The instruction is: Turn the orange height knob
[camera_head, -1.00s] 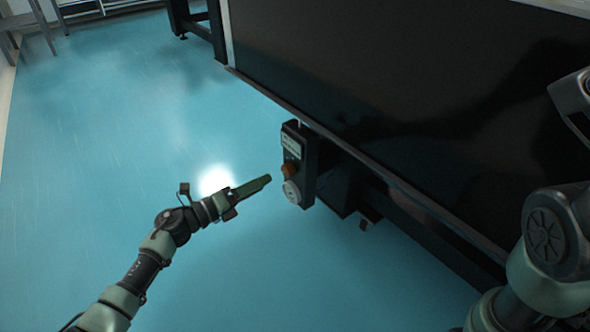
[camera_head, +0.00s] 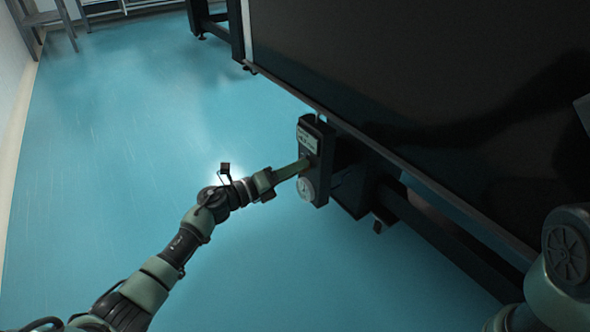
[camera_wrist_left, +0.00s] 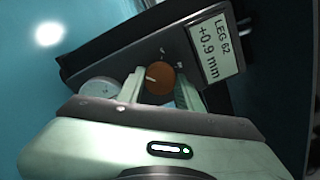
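The orange height knob (camera_wrist_left: 160,77) is round with a pale pointer mark. It sits on a dark control box (camera_head: 322,165) mounted on the optical table's leg. My left gripper (camera_head: 303,165) reaches the box's face and mostly hides the knob in the head view. In the left wrist view its two fingers (camera_wrist_left: 160,86) stand apart on either side of the knob, with small gaps; firm contact does not show. My right gripper is out of view; only part of the right arm shows.
A pale grey round dial (camera_head: 306,189) sits below the knob on the same box, close to one finger. The blue floor (camera_head: 130,130) to the left is clear.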

